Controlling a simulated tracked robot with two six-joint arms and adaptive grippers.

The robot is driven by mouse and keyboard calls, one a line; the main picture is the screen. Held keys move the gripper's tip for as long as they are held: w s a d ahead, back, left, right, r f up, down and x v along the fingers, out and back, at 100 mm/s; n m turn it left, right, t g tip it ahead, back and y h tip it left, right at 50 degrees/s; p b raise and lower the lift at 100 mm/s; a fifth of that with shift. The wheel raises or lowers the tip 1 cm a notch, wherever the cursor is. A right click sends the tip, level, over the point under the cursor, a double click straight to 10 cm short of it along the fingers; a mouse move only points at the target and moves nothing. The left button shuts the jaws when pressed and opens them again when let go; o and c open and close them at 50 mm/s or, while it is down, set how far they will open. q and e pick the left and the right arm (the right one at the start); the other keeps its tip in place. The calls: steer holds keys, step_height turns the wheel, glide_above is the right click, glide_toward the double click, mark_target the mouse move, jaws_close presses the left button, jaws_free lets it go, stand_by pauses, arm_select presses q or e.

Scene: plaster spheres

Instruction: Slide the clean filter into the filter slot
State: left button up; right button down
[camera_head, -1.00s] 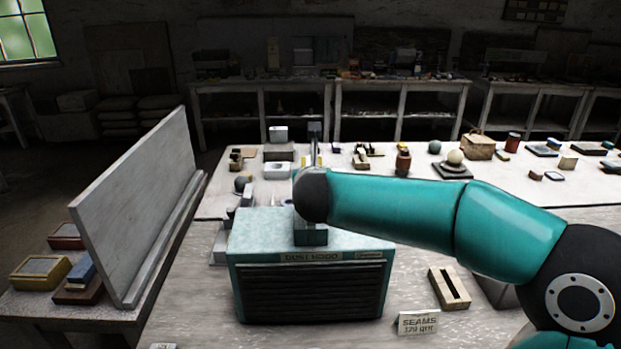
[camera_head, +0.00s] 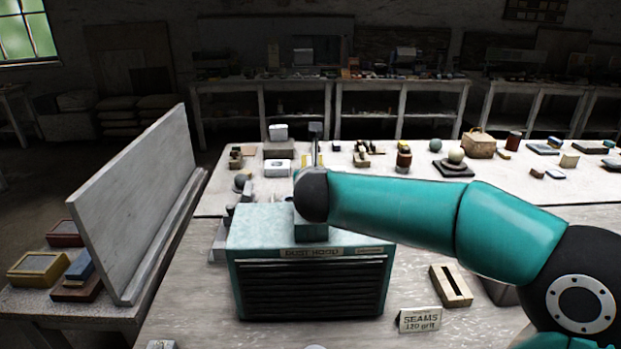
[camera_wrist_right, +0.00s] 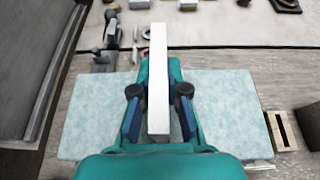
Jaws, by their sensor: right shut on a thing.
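The dust hood (camera_head: 310,278), a teal box with a dark louvred front, stands on the table in the head view. Its mottled pale top (camera_wrist_right: 100,105) fills much of the right wrist view. My right gripper (camera_wrist_right: 158,105) is shut on a white slab, the clean filter (camera_wrist_right: 158,75), seen edge-on over the hood's top. In the head view my right arm reaches in from the right, and its wrist hides the gripper and most of the filter. The filter slot cannot be made out, so I cannot tell whether the filter is in it. My left gripper is not in view.
A wooden block with a dark slit (camera_head: 451,286) and a "SEAMS" card (camera_head: 419,319) stand right of the hood. A tall grey panel (camera_head: 140,205) stands at left. Spheres and small blocks sit on the pale surface behind.

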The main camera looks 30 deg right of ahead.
steer(key=shift+f+b, duration=1.7)
steer(key=shift+f, duration=0.15)
steer(key=c, duration=1.1)
jaws_free()
steer(key=shift+r, duration=0.2)
steer(key=shift+r+p, duration=1.75)
steer(key=shift+r, duration=0.15)
